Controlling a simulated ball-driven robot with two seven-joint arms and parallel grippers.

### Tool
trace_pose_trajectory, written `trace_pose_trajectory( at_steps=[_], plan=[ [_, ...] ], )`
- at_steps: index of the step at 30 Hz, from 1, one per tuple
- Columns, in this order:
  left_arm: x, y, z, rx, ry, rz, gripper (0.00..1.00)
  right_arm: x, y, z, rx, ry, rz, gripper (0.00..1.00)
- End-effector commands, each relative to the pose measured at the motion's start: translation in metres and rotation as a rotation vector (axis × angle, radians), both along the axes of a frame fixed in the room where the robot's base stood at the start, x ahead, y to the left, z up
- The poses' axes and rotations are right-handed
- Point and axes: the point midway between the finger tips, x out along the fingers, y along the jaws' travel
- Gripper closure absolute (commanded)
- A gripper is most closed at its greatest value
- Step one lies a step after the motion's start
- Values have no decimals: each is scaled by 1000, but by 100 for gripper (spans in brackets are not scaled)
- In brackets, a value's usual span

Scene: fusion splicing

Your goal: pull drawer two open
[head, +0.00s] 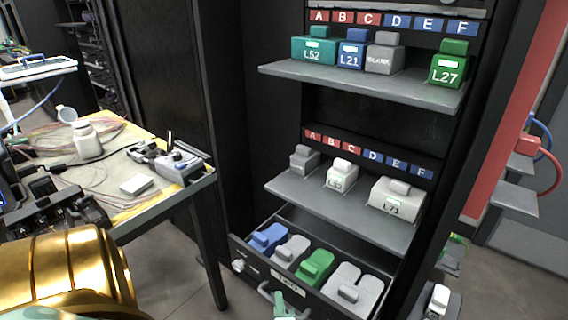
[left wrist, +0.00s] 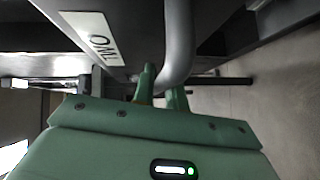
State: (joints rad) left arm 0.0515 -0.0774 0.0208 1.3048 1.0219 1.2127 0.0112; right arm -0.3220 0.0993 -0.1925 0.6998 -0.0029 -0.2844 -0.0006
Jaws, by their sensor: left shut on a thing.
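Drawer two (head: 246,256) stands pulled out of the dark rack, with its contents showing from above. Its front carries a label that reads TWO in the left wrist view (left wrist: 92,38). A grey bar handle (head: 264,289) is on the drawer front, and it also shows in the left wrist view (left wrist: 180,45). My green left gripper (head: 284,300) is at this handle, low in the head view. In the left wrist view its fingers (left wrist: 161,92) are shut on the handle. My right gripper is not in view.
Blue, white and green modules (head: 316,267) lie in the drawer. Shelves above hold more modules, including L73 (head: 398,198) and L27 (head: 449,64). A worktable (head: 203,178) with a splicer (head: 180,163) and a bottle (head: 87,140) stands left.

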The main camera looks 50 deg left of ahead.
Motion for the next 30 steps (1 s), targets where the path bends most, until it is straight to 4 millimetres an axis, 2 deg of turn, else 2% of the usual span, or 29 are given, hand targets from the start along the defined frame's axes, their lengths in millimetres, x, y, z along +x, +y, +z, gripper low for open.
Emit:
trace_pose_trajectory(
  at_steps=[4,15,16,18,30],
  plan=[
    [-8,-3,-2,-4,6,1,100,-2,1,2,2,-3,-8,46],
    [-9,-3,-2,-5,6,-1,100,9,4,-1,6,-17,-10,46],
    [-9,-3,-2,-4,6,-2,81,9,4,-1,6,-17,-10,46],
    [-9,-3,-2,-4,6,-2,65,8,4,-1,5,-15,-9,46],
    [-7,-4,1,-1,0,-2,65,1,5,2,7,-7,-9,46]
  ],
)
